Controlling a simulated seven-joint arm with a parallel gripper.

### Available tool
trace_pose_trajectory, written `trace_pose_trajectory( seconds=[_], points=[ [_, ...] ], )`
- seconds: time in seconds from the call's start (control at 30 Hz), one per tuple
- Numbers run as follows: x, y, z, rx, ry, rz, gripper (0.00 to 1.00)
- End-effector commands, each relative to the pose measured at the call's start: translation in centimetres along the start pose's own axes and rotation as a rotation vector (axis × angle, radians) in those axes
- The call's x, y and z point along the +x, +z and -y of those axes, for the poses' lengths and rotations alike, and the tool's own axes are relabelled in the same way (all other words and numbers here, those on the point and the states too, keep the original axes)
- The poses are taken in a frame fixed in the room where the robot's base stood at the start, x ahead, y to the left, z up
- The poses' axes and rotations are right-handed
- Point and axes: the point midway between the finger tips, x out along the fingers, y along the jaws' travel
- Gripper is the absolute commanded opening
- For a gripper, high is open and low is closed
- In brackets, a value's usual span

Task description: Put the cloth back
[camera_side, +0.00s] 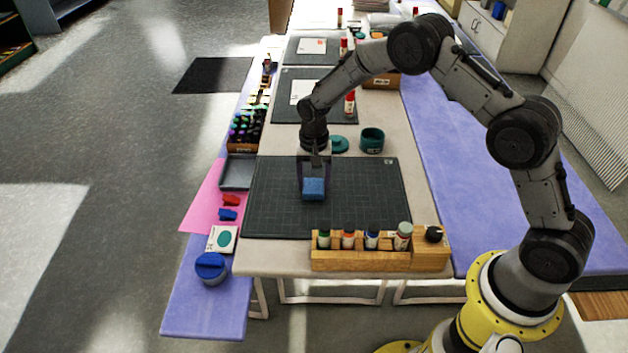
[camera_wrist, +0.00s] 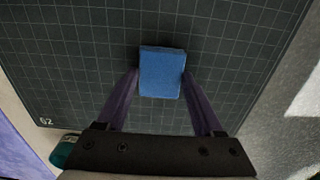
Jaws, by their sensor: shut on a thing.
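A folded blue cloth (camera_side: 313,188), a small block shape, is at the dark gridded cutting mat (camera_side: 371,208) in the side view. My gripper (camera_side: 313,190) points down over the mat and is shut on the cloth. In the wrist view the cloth (camera_wrist: 162,73) sits between the two fingertips of my gripper (camera_wrist: 161,82), with the mat (camera_wrist: 60,60) behind it. I cannot tell whether the cloth touches the mat or is held just above it.
A wooden rack (camera_side: 380,260) with several bottles stands at the mat's front edge. A grey tray (camera_side: 238,172) lies left of the mat. A green pot (camera_side: 372,139) and green lid (camera_side: 339,144) are behind it. A blue-lidded jar (camera_side: 211,267) stands on the left bench.

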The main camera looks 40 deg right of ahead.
Motion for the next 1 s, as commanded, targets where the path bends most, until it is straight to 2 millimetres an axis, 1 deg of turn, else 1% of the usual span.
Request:
trace_pose_trajectory(
  seconds=[0.23, 0.27, 0.4, 0.43, 0.67, 0.77, 0.87, 1.0],
  points=[
    [0.3, 0.0, 0.0, 0.0, 0.001, 0.001, 0.16],
    [0.3, 0.0, 0.0, 0.0, 0.001, 0.001, 0.72],
    [0.3, 0.0, 0.0, 0.0, 0.001, 0.001, 0.98],
    [0.3, 0.0, 0.0, 0.0, 0.001, 0.001, 0.99],
    [0.3, 0.0, 0.0, 0.0, 0.001, 0.001, 0.99],
    [0.0, 0.0, 0.0, 0.0, 0.0, 0.0, 0.99],
    [-1.0, 0.0, 0.0, 0.0, -0.001, -0.001, 0.99],
    [-3.5, 0.0, 0.1, 0.0, -0.003, -0.002, 0.99]
  ],
)
